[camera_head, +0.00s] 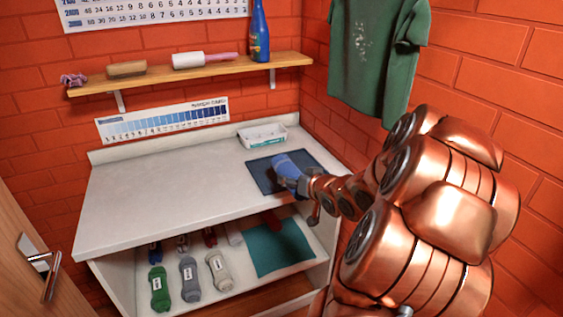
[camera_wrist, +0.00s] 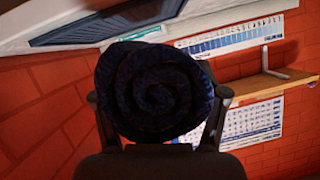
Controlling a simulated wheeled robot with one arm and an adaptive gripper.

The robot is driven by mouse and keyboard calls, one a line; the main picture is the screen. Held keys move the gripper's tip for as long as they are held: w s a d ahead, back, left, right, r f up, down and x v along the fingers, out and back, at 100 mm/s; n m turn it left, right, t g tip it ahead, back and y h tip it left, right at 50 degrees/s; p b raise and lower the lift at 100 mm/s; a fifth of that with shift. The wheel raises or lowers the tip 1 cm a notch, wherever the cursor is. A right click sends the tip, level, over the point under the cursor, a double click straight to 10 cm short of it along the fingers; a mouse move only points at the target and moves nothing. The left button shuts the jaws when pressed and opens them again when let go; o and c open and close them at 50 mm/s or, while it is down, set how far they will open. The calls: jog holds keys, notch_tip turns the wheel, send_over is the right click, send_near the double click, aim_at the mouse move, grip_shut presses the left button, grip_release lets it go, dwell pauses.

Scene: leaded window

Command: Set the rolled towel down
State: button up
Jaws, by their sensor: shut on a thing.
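The rolled towel (camera_head: 287,166) is blue in the head view, over a dark blue mat (camera_head: 262,181) on the white counter. I cannot tell whether it touches the mat. In the wrist view its dark spiral end (camera_wrist: 153,92) fills the space between the two fingers of my gripper (camera_wrist: 158,112). My gripper (camera_head: 299,184) is shut on the towel. The mat also shows at the upper left of the wrist view (camera_wrist: 95,24).
A white tray (camera_head: 262,137) stands on the counter behind the mat. The counter's left part (camera_head: 150,195) is clear. A lower shelf holds several bottles (camera_head: 189,277) and a teal mat (camera_head: 270,255). A wooden shelf (camera_head: 200,73) and a green shirt (camera_head: 375,55) are above.

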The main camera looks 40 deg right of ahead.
aim_at(282, 155)
jog(key=shift+w+d+r+p, duration=0.1)
jog(key=shift+w+d+p, duration=0.2)
jog(key=shift+p, duration=0.6)
jog(key=shift+w+d+r+p, duration=0.1)
jog(key=shift+w+p, duration=0.3)
jog(key=shift+p, duration=0.45)
jog(key=w+d+p, duration=0.1)
jog(key=w+d, duration=0.1)
jog(key=w, duration=0.2)
jog(key=w+d+f+p, duration=0.1)
jog(key=w+d, duration=0.1)
jog(key=w, duration=0.1)
jog(key=w+d+p, duration=0.1)
jog(key=w+d, duration=0.1)
jog(key=w, duration=0.2)
jog(key=shift+w+d+f+p, duration=0.25)
jog(key=shift+w+f+p, duration=0.05)
jog(key=shift+w+f, duration=0.05)
jog(key=shift+f+p, duration=0.7)
jog(key=shift+f, duration=1.05)
jog(key=shift+f, duration=0.15)
jog(key=o, duration=1.2)
